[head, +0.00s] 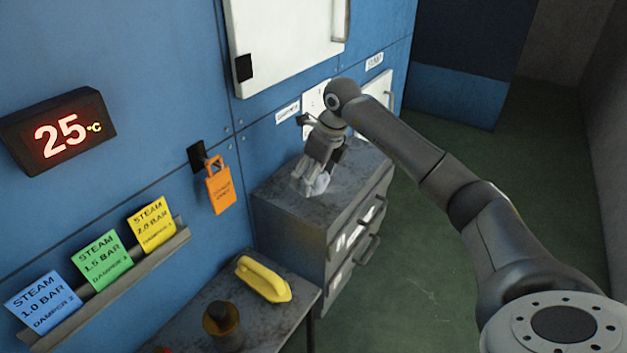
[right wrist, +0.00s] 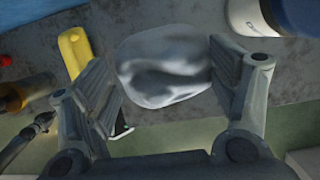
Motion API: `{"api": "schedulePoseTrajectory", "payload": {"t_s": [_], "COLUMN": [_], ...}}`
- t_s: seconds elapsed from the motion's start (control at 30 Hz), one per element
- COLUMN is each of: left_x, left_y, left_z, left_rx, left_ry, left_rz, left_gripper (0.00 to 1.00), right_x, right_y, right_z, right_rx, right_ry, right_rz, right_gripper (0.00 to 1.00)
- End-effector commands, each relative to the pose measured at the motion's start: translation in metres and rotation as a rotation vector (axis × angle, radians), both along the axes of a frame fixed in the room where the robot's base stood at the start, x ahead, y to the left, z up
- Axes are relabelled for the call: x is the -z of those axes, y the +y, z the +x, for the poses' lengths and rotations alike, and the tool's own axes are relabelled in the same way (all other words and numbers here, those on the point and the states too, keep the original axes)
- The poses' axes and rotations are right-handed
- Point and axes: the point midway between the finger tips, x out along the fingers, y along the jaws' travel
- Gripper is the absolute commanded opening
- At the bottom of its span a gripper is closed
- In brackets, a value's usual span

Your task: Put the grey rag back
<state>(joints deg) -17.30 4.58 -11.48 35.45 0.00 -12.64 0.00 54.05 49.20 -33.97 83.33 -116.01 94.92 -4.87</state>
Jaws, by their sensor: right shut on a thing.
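The grey rag (head: 316,185) is a pale, crumpled lump at the top of the grey drawer cabinet (head: 275,195). My right gripper (head: 318,172) points down at it from above. In the right wrist view the rag (right wrist: 165,65) lies between the two fingers of my right gripper (right wrist: 168,82), and the right finger touches its edge. The gripper is shut on the rag. I cannot tell whether the rag rests on the cabinet top or hangs just above it. My left gripper is not in view.
A lower table (head: 185,330) in front holds a yellow handled tool (head: 263,278) and a dark bottle (head: 222,325). An orange padlock tag (head: 220,187) hangs on the blue wall. A white-and-blue object (right wrist: 255,15) stands near the gripper. The floor at right is clear.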

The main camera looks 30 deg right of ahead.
Motion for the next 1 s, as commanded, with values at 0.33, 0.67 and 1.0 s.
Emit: {"api": "schedulePoseTrajectory", "payload": {"t_s": [0.33, 0.67, 1.0], "left_x": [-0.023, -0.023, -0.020], "left_y": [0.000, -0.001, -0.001], "left_z": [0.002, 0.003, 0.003], "left_rx": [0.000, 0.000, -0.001], "left_ry": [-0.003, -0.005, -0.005], "left_rz": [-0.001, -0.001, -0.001], "left_gripper": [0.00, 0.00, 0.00], "right_x": [0.031, 0.040, 0.043], "right_y": [-0.005, -0.005, -0.005], "right_z": [0.005, 0.006, 0.006], "right_rx": [0.000, 0.000, 0.000], "right_ry": [0.003, 0.000, 0.001], "right_rz": [0.000, -0.001, -0.001], "right_gripper": [0.57, 0.57, 1.00]}}
